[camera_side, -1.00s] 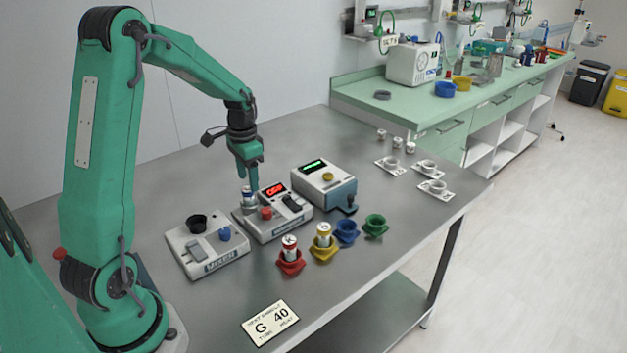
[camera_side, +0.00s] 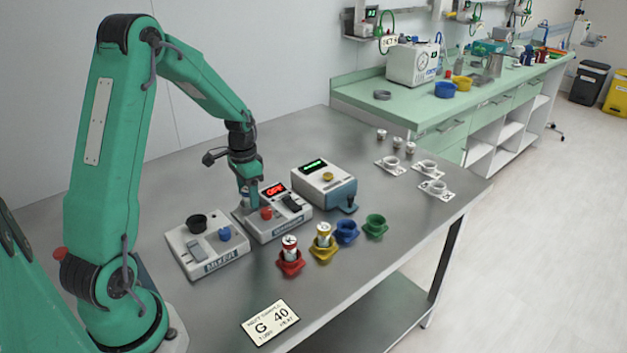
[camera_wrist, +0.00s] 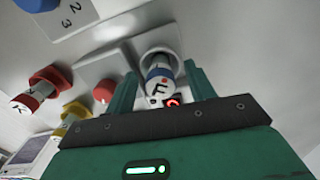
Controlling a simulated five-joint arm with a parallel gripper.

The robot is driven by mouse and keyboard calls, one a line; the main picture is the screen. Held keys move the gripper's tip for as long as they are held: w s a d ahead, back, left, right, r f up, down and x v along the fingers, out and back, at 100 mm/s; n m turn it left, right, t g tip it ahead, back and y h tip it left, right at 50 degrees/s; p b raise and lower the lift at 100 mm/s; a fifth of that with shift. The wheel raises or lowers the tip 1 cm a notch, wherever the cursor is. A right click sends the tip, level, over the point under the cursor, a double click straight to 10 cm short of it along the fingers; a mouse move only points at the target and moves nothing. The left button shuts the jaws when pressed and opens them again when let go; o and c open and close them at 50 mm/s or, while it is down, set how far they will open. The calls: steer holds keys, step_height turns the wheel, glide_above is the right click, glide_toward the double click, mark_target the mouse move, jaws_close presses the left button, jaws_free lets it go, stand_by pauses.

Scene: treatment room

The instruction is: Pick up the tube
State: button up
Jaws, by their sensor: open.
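A white tube with a blue band and a dark letter (camera_wrist: 160,78) stands in the round socket of the middle device, in the wrist view. My gripper (camera_side: 248,197) is lowered over it, pointing down. In the wrist view its fingers are open, one on each side of the tube, with gaps showing. In the side view the fingers hide most of this tube. Other tubes stand in holders: a red-banded one (camera_side: 289,247) in the red holder (camera_side: 290,267) and a yellow-banded one (camera_side: 323,237) in the yellow holder (camera_side: 322,255).
The middle device (camera_side: 275,233) has a red display and a red knob. A mixer-like device (camera_side: 208,250) stands left, a green-display device (camera_side: 323,185) behind right. Blue (camera_side: 346,232) and green (camera_side: 375,226) holders look empty. The table's front right is clear.

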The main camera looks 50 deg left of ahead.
steer(key=c, duration=1.1)
steer(key=shift+r, duration=0.75)
step_height(320, 180, up, 2)
steer(key=shift+r, duration=0.15)
steer(key=d+r, duration=0.2)
steer(key=d, duration=0.2)
steer(key=d+r, duration=0.2)
steer(key=d, duration=0.1)
steer(key=d+r, duration=0.3)
steer(key=d, duration=0.1)
steer(key=shift+s+d+r, duration=0.1)
steer(key=shift+d, duration=0.25)
